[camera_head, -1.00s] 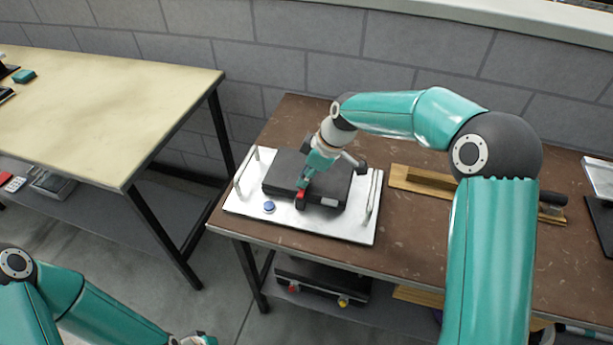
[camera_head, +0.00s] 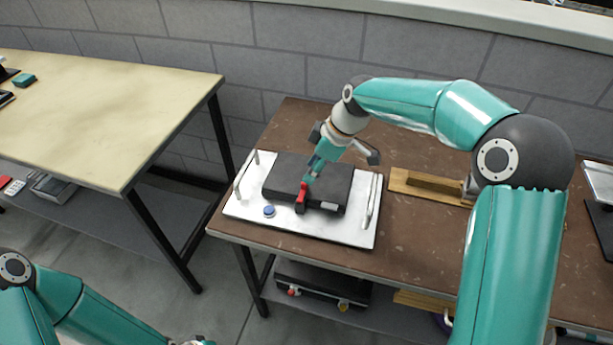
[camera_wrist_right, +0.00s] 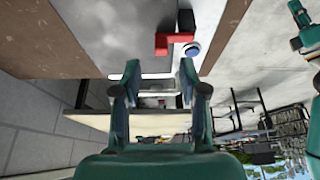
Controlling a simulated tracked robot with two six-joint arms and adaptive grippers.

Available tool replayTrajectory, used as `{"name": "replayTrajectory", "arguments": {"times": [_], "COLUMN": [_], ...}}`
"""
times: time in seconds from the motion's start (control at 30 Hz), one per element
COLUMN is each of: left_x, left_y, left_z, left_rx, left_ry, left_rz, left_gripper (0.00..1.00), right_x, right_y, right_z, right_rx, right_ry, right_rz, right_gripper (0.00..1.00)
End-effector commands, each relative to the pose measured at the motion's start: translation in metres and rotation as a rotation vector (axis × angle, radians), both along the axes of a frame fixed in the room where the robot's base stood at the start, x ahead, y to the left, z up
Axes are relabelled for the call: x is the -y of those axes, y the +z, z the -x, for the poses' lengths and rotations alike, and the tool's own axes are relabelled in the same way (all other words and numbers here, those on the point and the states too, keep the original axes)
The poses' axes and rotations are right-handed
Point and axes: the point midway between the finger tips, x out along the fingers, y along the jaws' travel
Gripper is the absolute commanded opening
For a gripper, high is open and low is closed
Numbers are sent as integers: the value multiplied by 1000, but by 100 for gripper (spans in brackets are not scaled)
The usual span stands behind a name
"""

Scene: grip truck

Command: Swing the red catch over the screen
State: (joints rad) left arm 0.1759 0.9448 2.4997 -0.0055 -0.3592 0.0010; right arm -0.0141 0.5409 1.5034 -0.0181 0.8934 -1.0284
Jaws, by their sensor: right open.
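A dark flat slab (camera_head: 284,172), which looks like the screen, lies on a white plate (camera_head: 245,211) on the brown table. The red catch (camera_head: 302,192) is at the slab's front edge, above a dark block, and points up in the head view. In the right wrist view the catch (camera_wrist_right: 172,40) is an L-shaped red piece beside a blue button (camera_wrist_right: 193,49). My right gripper (camera_head: 312,174) is open at the catch; its fingers (camera_wrist_right: 161,75) show apart with nothing between them. Whether they touch the catch I cannot tell. Only a sliver of my left gripper shows at the bottom edge.
Metal handles (camera_head: 370,203) stand at both sides of the plate. The blue button (camera_head: 269,211) is at its front left. A wooden block (camera_head: 425,186) lies to the right. A pale table (camera_head: 100,110) stands at the left, across a gap.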

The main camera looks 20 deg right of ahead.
Motion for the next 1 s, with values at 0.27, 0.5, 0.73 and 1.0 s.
{"name": "replayTrajectory", "arguments": {"times": [0.27, 0.5, 0.73, 1.0], "left_x": [0, 0, 0, 0], "left_y": [0, 0, -1, -1], "left_z": [0, 0, 0, 0], "left_rx": [0, 0, 0, 0], "left_ry": [0, 0, 0, 0], "left_rz": [0, 0, 0, 0], "left_gripper": [0, 0, 0, 0], "right_x": [17, 22, 22, 22], "right_y": [48, 63, 64, 63], "right_z": [10, 14, 14, 14], "right_rx": [2, 0, 0, 0], "right_ry": [0, 1, 1, 1], "right_rz": [0, 0, 0, 0], "right_gripper": [43, 43, 43, 43]}}
